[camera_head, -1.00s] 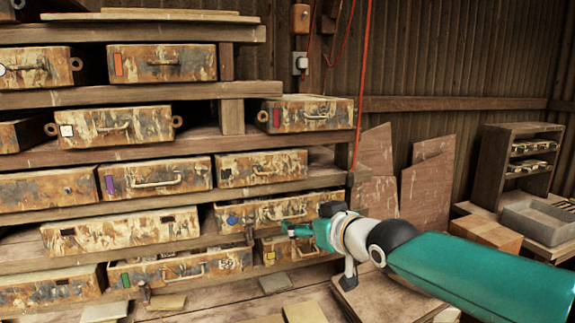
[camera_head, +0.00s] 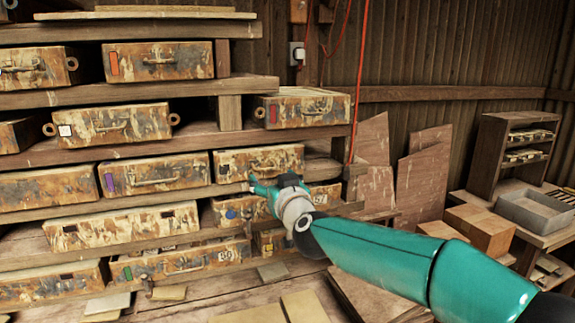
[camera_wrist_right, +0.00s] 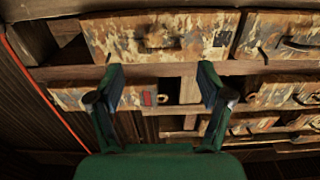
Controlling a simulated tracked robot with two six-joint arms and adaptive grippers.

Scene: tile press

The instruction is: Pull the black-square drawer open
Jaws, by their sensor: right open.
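The black-square drawer (camera_head: 285,158) is a rusty, paint-chipped box on the middle shelf in the head view, with its small black square at the left of its front. It sits in its shelf slot. In the right wrist view, which is upside down, the drawer (camera_wrist_right: 195,22) fills the top middle, with its handle in the centre and the black square to the right. My right gripper (camera_head: 256,187) is just in front of the drawer's lower edge. In the wrist view its open fingers (camera_wrist_right: 161,76) are spread and empty, short of the handle. My left gripper is not in view.
A purple-marked drawer (camera_head: 155,173) sits to the left, a red-marked drawer (camera_head: 305,108) above, and a partly hidden blue-marked drawer (camera_head: 228,212) below. A red cable (camera_head: 359,80) hangs right of the rack. Boards (camera_head: 420,180) lean on the wall.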

